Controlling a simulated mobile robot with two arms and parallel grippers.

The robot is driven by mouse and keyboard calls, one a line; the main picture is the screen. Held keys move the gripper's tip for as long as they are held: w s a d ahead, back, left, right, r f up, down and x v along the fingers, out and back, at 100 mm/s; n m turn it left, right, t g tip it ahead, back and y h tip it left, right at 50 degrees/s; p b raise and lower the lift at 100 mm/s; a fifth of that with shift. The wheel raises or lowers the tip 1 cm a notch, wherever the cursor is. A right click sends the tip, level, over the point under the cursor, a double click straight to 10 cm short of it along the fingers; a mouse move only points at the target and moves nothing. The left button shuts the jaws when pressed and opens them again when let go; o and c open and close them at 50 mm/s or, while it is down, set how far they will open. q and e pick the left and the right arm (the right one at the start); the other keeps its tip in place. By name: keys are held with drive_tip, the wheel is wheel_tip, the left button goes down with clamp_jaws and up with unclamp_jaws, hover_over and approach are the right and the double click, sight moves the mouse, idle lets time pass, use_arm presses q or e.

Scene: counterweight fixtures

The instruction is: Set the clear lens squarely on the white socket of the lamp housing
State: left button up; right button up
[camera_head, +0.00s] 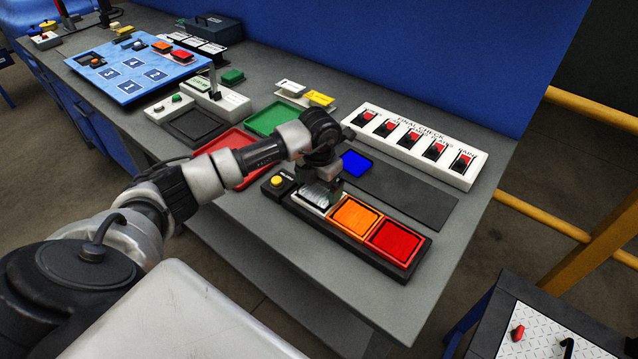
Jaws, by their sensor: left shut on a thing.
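The lamp housing (345,239) is a long black box on the grey bench. An orange lens (354,216) and a red lens (395,241) sit side by side on it. The white socket (304,204) is at its left part, with only its near edge showing. My left gripper (322,190) points down over this socket and is shut on the clear lens (321,196), a pale greyish square. The lens is at or just above the socket; I cannot tell whether they touch. The gripper hides much of both. My right gripper is out of view.
A yellow button (278,181) is at the housing's left end. Red (226,141) and green (272,119) trays lie left. The bench's front edge is close.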

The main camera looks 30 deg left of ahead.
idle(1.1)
use_arm(q)
drive_tip(key=shift+f+b, duration=0.4)
drive_tip(key=shift+b, duration=0.05)
idle(0.8)
drive_tip(key=o, duration=0.6)
drive_tip(key=shift+o, duration=0.2)
wheel_tip(320, 180, up, 10)
drive_tip(key=shift+f+b, duration=0.2)
drive_tip(key=shift+b, duration=0.85)
drive_tip(key=shift+r, duration=0.65)
drive_tip(key=shift+s+f, duration=0.1)
drive_tip(key=shift+f, duration=0.05)
